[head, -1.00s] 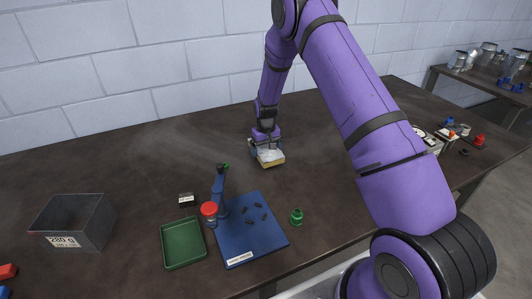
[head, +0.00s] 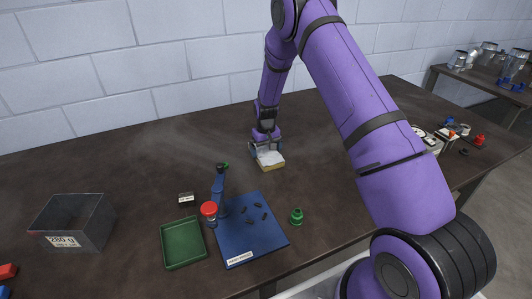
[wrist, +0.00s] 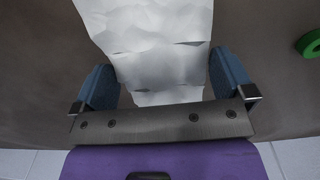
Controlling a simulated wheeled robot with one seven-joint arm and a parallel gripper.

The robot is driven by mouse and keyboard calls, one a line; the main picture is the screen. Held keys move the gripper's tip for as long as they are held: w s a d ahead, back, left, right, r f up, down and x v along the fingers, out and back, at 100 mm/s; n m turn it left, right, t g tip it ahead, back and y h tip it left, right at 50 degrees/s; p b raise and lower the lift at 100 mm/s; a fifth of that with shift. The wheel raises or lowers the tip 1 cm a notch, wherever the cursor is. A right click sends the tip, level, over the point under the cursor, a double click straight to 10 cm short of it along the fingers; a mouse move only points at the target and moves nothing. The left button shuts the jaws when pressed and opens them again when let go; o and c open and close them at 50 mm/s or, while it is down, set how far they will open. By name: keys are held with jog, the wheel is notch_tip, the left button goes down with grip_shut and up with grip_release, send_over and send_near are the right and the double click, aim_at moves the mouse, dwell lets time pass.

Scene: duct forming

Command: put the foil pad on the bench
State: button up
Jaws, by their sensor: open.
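The foil pad (head: 270,159) is a crinkled silver-white block with a yellowish lower edge. It appears to rest flat on the dark bench (head: 340,190), near its middle. My gripper (head: 264,146) is right over the back part of the pad. In the wrist view the pad (wrist: 152,45) runs between my gripper's blue fingers (wrist: 164,85), one on each side. The fingers are open, with a narrow gap on either side of the pad. The pad's underside is hidden.
A blue board (head: 252,232) with small dark pieces, a green tray (head: 183,243) and a green ring-like part (head: 296,216) stand nearer the front. A grey bin (head: 73,222) is at left. Small parts lie at the right end (head: 450,135). Bench behind the pad is clear.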

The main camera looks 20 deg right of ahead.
notch_tip(320, 180, up, 11)
notch_tip(320, 180, up, 14)
jog(key=t, duration=0.1)
send_over(266, 153)
jog(key=s+a, duration=0.1)
jog(key=s, duration=0.5)
jog(key=s+a+r+t, duration=0.1)
jog(key=s+r+t, duration=0.1)
jog(key=s+r, duration=0.95)
jog(key=s+a+r+t, duration=0.1)
jog(key=s+r, duration=0.2)
jog(key=s, duration=1)
jog(key=s+r+t, duration=0.1)
jog(key=s+r, duration=0.2)
jog(key=s, duration=0.9)
jog(key=shift+s+a+r, duration=0.3)
jog(key=shift+s+a, duration=0.05)
jog(key=shift+s, duration=0.05)
